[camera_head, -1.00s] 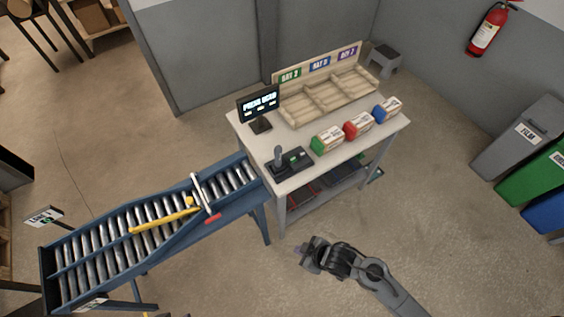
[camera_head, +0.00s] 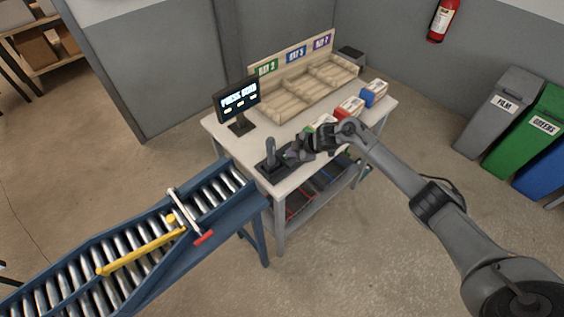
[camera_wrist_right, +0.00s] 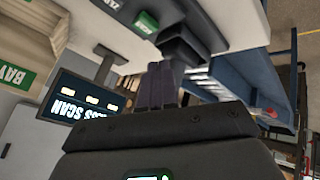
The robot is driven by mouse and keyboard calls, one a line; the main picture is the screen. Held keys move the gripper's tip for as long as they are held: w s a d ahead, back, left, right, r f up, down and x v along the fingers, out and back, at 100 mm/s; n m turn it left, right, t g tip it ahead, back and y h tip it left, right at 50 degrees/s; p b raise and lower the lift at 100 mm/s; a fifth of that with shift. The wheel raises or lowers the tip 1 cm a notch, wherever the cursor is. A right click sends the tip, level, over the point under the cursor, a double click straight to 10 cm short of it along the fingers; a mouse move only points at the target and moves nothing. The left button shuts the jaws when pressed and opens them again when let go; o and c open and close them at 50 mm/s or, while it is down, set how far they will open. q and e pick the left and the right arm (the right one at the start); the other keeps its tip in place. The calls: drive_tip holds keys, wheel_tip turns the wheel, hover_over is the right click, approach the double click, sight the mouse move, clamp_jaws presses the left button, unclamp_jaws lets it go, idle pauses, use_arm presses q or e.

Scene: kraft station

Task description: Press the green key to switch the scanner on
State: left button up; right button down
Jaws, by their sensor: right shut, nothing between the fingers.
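The black scanner unit (camera_head: 268,166) with its upright handle sits at the table's front left corner. My right gripper (camera_head: 290,154) is shut and empty, just to the right of the handle and over the unit's right part. I cannot tell whether it touches the unit. In the right wrist view the shut fingers (camera_wrist_right: 163,80) point towards a dark part of what looks like the unit (camera_wrist_right: 185,42). The screen (camera_head: 238,98) shows a message starting with "PRESS". My left gripper is not in view.
The white table (camera_head: 218,130) also holds a wooden bay rack (camera_head: 275,110), a red-ended carton (camera_head: 347,110) and a blue-ended carton (camera_head: 374,92). A green-ended carton is partly behind my right arm. A roller conveyor (camera_head: 232,218) meets the table at the left.

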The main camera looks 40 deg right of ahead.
drive_tip(key=w+d+r+t+b, duration=0.1)
drive_tip(key=w+r, duration=0.3)
drive_tip(key=r, duration=0.1)
drive_tip(key=shift+d+r+b, duration=0.3)
drive_tip(key=shift+d+r, duration=0.05)
drive_tip(key=shift+d, duration=0.05)
drive_tip(key=shift+w+f, duration=0.1)
drive_tip(key=shift+f, duration=0.05)
wheel_tip(320, 180, down, 6)
drive_tip(key=b, duration=0.7)
drive_tip(key=shift+f, duration=0.15)
drive_tip(key=shift+f+b, duration=0.4)
drive_tip(key=shift+f, duration=0.7)
idle(0.5)
